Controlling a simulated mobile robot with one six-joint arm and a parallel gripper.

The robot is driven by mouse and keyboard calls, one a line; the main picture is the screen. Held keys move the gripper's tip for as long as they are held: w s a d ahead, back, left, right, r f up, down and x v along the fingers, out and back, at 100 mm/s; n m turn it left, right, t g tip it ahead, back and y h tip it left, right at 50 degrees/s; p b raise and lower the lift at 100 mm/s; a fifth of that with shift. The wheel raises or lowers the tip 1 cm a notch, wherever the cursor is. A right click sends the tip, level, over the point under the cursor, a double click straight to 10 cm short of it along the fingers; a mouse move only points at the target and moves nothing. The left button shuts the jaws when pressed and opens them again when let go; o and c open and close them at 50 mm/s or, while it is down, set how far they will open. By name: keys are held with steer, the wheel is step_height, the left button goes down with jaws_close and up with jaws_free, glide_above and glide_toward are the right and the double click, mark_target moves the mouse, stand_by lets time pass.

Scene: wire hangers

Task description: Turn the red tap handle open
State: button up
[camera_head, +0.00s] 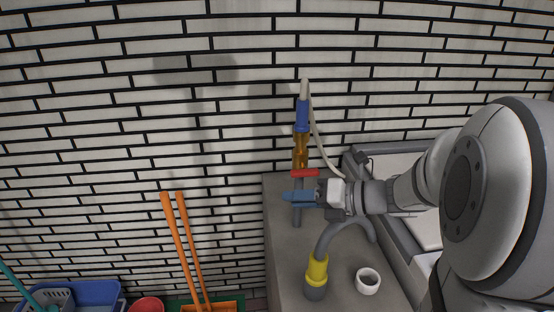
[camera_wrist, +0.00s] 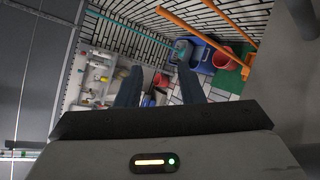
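The red tap handle (camera_head: 305,173) is a short bar lying nearly level in the picture, on a tap with a brass-coloured body (camera_head: 301,150) and a blue fitting (camera_head: 302,112) above it. My gripper (camera_head: 287,197) is just below the handle in the head view, with its blue fingers pointing left. Whether it touches the handle cannot be told. In the wrist view the two fingers (camera_wrist: 159,73) stand apart with nothing held between them. The red handle does not show in the wrist view.
A grey counter (camera_head: 285,255) carries a yellow-collared hose end (camera_head: 317,270) and a white cup (camera_head: 367,281). A pale hose (camera_head: 322,145) hangs beside the tap. Orange poles (camera_head: 180,245) and a blue bin (camera_head: 95,292) stand at left. A white brick wall (camera_head: 120,130) is behind.

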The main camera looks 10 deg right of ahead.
mark_target(299, 170)
steer(key=w+d+m+t, duration=0.2)
steer(key=m, duration=0.1)
steer(key=w+d+m+t+b, duration=0.1)
steer(key=w+d+m, duration=0.1)
steer(key=m, duration=0.1)
steer(key=w+d+f+m+t+b, duration=0.1)
steer(key=d+m+t, duration=0.1)
steer(key=d+m, duration=0.1)
steer(key=shift+w+m+t, duration=0.3)
steer(key=shift+w+m, duration=0.1)
steer(key=shift+m, duration=0.2)
steer(key=shift+w+d+r, duration=0.1)
steer(key=shift+w+r, duration=0.05)
steer(key=shift+w, duration=0.1)
steer(key=b+x, duration=0.1)
steer(key=x, duration=0.6)
steer(key=shift+w+r, duration=0.1)
steer(key=shift+w, duration=0.05)
steer(key=shift+c, duration=0.5)
jaws_close()
